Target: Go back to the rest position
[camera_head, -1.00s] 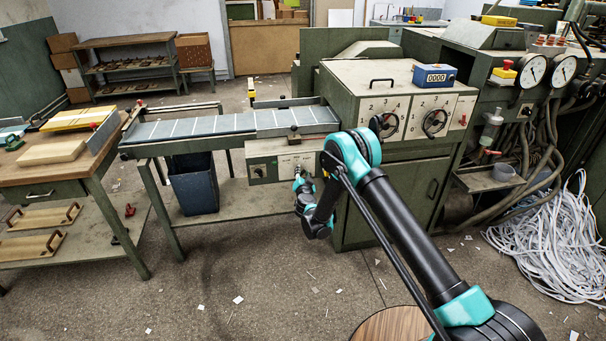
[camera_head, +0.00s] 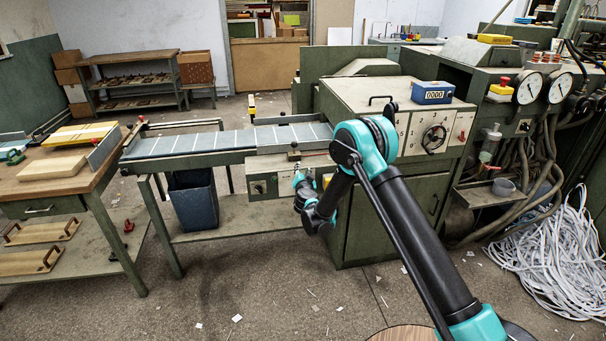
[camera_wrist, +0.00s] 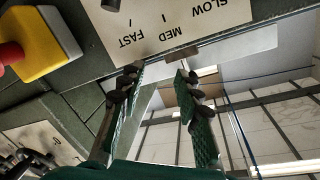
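My arm reaches from the lower right toward the small control box (camera_head: 262,186) under the feed table. In the wrist view my gripper (camera_wrist: 158,76) has its two green-padded fingers apart, with nothing between them. Beyond the fingertips is a pale panel (camera_wrist: 165,30) marked SLOW, MED and FAST. A red button on a yellow housing (camera_wrist: 38,42) is at the upper left, apart from the fingers. In the head view the yellow housing (camera_head: 327,180) shows beside my wrist. The fingertips cannot be made out clearly there.
The feed table (camera_head: 215,143) and green machine cabinet (camera_head: 350,222) stand close to my arm. A blue bin (camera_head: 194,205) is under the feed table. A wooden workbench (camera_head: 45,190) stands left. Paper strips (camera_head: 555,255) lie heaped right. The front floor is mostly clear, with small scraps.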

